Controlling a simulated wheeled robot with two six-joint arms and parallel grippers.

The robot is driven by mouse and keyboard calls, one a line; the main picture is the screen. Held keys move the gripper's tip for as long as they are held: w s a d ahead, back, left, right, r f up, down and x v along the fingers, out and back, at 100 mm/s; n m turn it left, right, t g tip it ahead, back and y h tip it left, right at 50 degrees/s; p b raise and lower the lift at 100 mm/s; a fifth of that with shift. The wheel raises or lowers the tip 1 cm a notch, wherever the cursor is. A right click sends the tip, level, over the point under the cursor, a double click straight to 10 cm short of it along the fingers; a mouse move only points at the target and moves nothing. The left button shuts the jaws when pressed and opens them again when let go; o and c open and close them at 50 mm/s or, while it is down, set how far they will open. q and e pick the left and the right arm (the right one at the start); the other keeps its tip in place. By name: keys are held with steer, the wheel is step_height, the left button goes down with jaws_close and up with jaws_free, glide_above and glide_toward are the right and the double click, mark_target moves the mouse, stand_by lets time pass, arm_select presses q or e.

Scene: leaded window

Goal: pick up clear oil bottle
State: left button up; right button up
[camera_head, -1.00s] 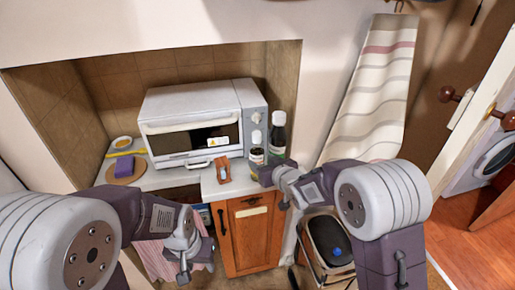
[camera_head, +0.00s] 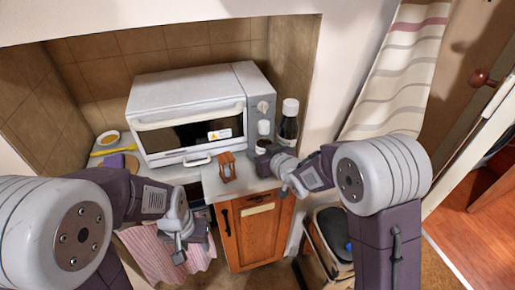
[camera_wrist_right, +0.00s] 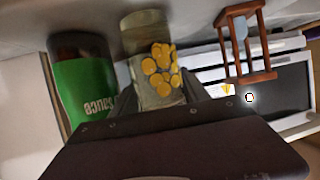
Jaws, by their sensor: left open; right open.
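The clear oil bottle with yellow fruit on its label (camera_wrist_right: 152,62) shows in the right wrist view, between the two fingers of my right gripper (camera_wrist_right: 158,98). The gripper is open; whether the fingers touch the bottle I cannot tell. In the head view the bottle (camera_head: 263,129) stands by the oven's right side, its lower part hidden by my right gripper (camera_head: 264,155). A dark sauce bottle (camera_head: 288,128) with a green label, also in the wrist view (camera_wrist_right: 84,85), stands close beside it. My left gripper (camera_head: 180,255) is open and empty, low in front of the cabinet.
A wooden hourglass (camera_head: 227,167) stands on the counter left of my right gripper. A white toaster oven (camera_head: 190,110) fills the counter behind. A wooden cabinet door (camera_head: 255,235) is below. A striped towel (camera_head: 395,75) hangs at right.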

mark_target(262, 127)
steer(key=shift+s+r, duration=0.15)
steer(key=shift+s, duration=0.15)
steer(key=shift+s+d+r, duration=0.15)
steer(key=shift+s, duration=0.05)
steer(key=shift+c, duration=0.6)
steer(key=shift+d, duration=0.1)
steer(key=c, duration=0.5)
arm_select(q)
steer(key=shift+s+d+r, duration=0.2)
steer(key=shift+s, duration=0.2)
arm_select(e)
steer(key=shift+w+a, duration=0.15)
steer(key=shift+a, duration=0.05)
jaws_close()
step_height(262, 127, up, 9)
steer(key=p, duration=0.2)
steer(key=shift+r+p, duration=0.2)
steer(key=shift+p, duration=0.2)
arm_select(q)
step_height(262, 127, up, 7)
steer(key=p, duration=0.4)
arm_select(e)
step_height(262, 127, up, 8)
steer(key=shift+r, duration=0.25)
